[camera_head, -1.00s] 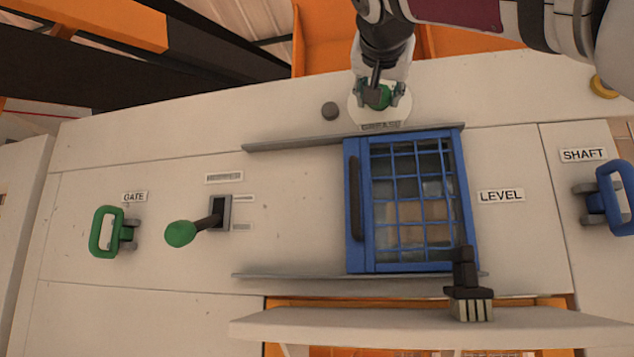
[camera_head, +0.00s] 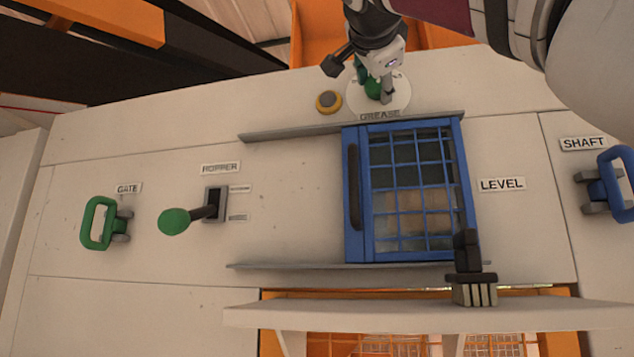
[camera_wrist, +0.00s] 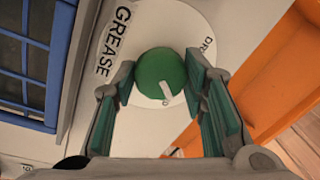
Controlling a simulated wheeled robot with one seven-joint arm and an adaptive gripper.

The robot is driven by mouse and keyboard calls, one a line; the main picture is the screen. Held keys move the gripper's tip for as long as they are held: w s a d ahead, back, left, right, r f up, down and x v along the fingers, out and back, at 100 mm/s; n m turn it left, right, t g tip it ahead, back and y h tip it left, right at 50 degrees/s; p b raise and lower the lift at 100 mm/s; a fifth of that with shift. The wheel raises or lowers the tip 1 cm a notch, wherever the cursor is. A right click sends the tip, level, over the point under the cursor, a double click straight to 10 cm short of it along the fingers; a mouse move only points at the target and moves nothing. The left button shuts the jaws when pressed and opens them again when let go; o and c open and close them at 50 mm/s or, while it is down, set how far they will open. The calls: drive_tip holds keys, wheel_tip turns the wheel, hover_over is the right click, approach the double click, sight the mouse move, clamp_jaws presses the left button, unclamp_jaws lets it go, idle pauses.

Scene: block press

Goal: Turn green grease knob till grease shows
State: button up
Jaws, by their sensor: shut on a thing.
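The green grease knob (camera_head: 372,88) sits on a round white plate (camera_head: 403,99) marked GREASE, on the upper part of the pale panel. In the wrist view the knob (camera_wrist: 158,66) is a green round top with a white pointer mark toward its lower right. My gripper (camera_head: 374,90) is shut on the knob, with one finger on each side of it. In the wrist view my gripper (camera_wrist: 160,80) covers part of the plate. Left of the plate, a round grey fitting (camera_head: 328,101) has a yellow ring around it.
A blue barred door (camera_head: 354,240) stands below the knob between two grey rails. A green gate handle (camera_head: 90,222), a green-tipped hopper lever (camera_head: 174,221) and a blue shaft handle (camera_head: 621,185) stick out from the panel. A pale shelf (camera_head: 400,319) juts out below.

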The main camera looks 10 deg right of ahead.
drive_tip(key=shift+r+m, duration=0.1)
drive_tip(key=shift+m, duration=0.4)
drive_tip(key=o, duration=1.2)
drive_tip(key=shift+c, duration=0.2)
drive_tip(key=v, duration=1.2)
drive_tip(key=shift+a, duration=0.1)
